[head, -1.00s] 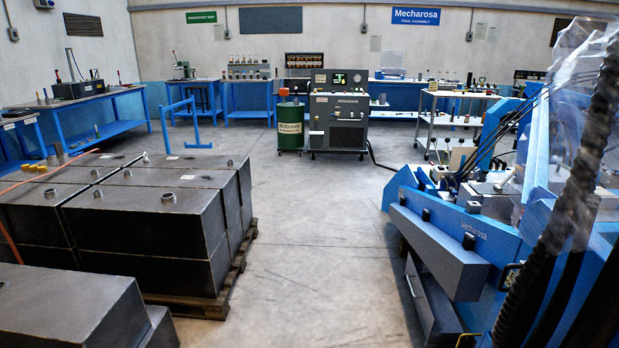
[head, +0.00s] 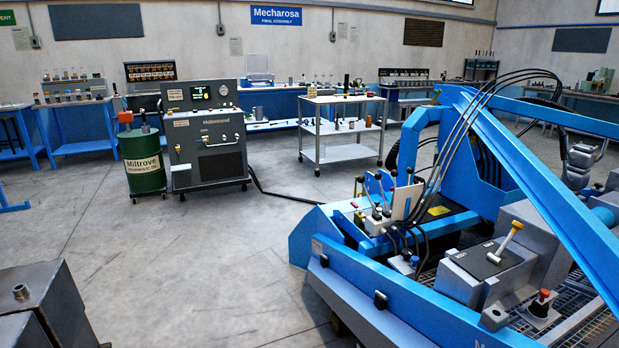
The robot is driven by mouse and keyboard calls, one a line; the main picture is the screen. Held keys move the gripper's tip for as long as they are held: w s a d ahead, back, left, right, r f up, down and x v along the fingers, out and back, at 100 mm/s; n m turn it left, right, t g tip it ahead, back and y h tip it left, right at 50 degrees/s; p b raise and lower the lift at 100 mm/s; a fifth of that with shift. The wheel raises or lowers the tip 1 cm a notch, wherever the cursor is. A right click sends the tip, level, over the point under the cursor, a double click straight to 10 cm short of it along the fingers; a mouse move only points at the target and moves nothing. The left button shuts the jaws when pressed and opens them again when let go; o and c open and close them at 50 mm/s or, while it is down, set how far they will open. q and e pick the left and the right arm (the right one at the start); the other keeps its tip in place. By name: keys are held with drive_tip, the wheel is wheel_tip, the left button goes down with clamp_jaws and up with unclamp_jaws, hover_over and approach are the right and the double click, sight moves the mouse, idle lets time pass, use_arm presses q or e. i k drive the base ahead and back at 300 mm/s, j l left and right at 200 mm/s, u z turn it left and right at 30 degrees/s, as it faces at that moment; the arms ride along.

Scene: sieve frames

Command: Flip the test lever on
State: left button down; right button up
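Neither of my grippers is in view. I cannot tell for sure which part is the test lever. A dark grey wheeled test cabinet (head: 208,165) stands at the left centre, with a small screen, a gauge and a pale handle-like part on its front. Several upright levers with dark knobs (head: 376,208) stand on a valve block on the blue machine (head: 352,307) at the right. A yellow-handled part with a white end (head: 505,243) rests on a grey box there. The levers are too small to tell their positions.
A green drum (head: 142,175) stands left of the cabinet. A black hose (head: 285,193) runs over the floor from the cabinet towards the blue machine. A wheeled shelf trolley (head: 340,152) stands behind. Dark metal tanks (head: 45,305) fill the lower left.

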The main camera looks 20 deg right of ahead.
sight(361, 179)
drive_tip(key=i+j+z, duration=0.15)
drive_tip(key=i, duration=1.3)
drive_tip(key=i+l+z, duration=0.1)
drive_tip(key=i+z, duration=0.55)
drive_tip(key=z, duration=0.25)
drive_tip(key=i+j+z, duration=0.15)
drive_tip(key=i+z, duration=0.3)
drive_tip(key=i+l+z, duration=0.1)
drive_tip(key=i+z, duration=0.4)
drive_tip(key=z, duration=0.2)
